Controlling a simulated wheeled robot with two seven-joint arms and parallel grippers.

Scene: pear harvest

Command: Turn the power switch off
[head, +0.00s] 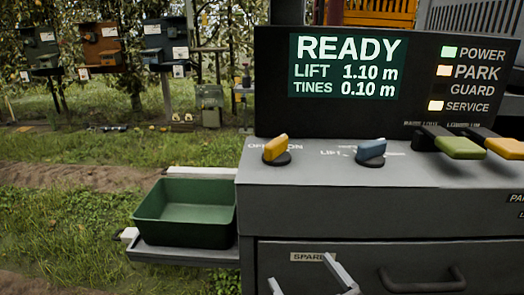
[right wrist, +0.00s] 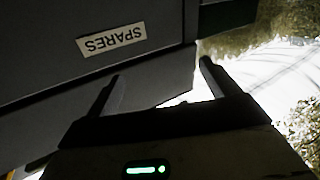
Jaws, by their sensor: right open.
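A yellow rotary knob (head: 275,149) on a dark round base stands on the grey console top. Lettering beside it is partly hidden by the knob, with "ON" readable at its right; its grip slants up to the right. The display panel (head: 347,67) reads READY, and the POWER lamp (head: 449,52) is lit green. My right gripper (head: 300,268) is open and empty, below the knob in front of the SPARES drawer. In the right wrist view its two fingers (right wrist: 160,70) are spread apart near the drawer front. My left gripper is not in view.
A blue LIFT knob (head: 371,152) stands right of the yellow one. Green and yellow levers (head: 460,147) are farther right. A green bin (head: 185,213) sits on a side shelf at left. The drawer handle (head: 422,281) projects below the console top.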

